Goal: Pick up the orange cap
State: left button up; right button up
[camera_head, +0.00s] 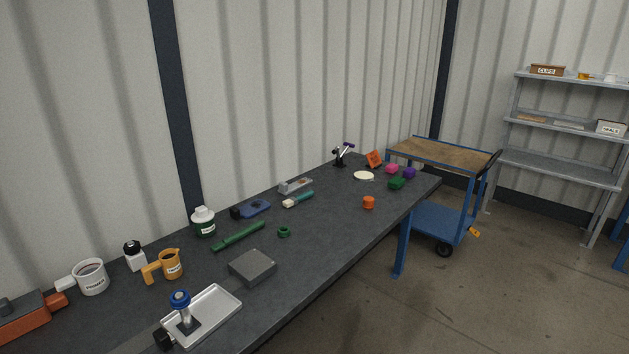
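A small orange cylindrical piece (369,202), which looks like the orange cap, stands on the dark workbench (325,222) near its front edge, right of the middle of the head view. It stands clear of its neighbours, with bare bench around it. An orange block-like item (374,159) with dark marks sits farther back on the bench. Neither of my grippers shows in the head view.
Behind the cap lie a white disc (363,176) and a green block (397,183). A grey block (253,267) and a metal tray (223,305) are nearer. A blue cart (444,153) stands past the bench's far end. Shelves (560,168) stand at right.

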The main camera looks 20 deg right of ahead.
aim_at(368, 202)
jog(key=i+l+z, duration=0.1)
jog(key=z, duration=0.25)
jog(key=i+l+z, duration=0.1)
jog(key=z, duration=0.2)
jog(key=i+l+z, duration=0.2)
jog(key=i, duration=0.2)
jog(key=i+l+z, duration=0.15)
jog(key=i, duration=0.2)
jog(key=i+l+z, duration=0.2)
jog(key=i, duration=0.2)
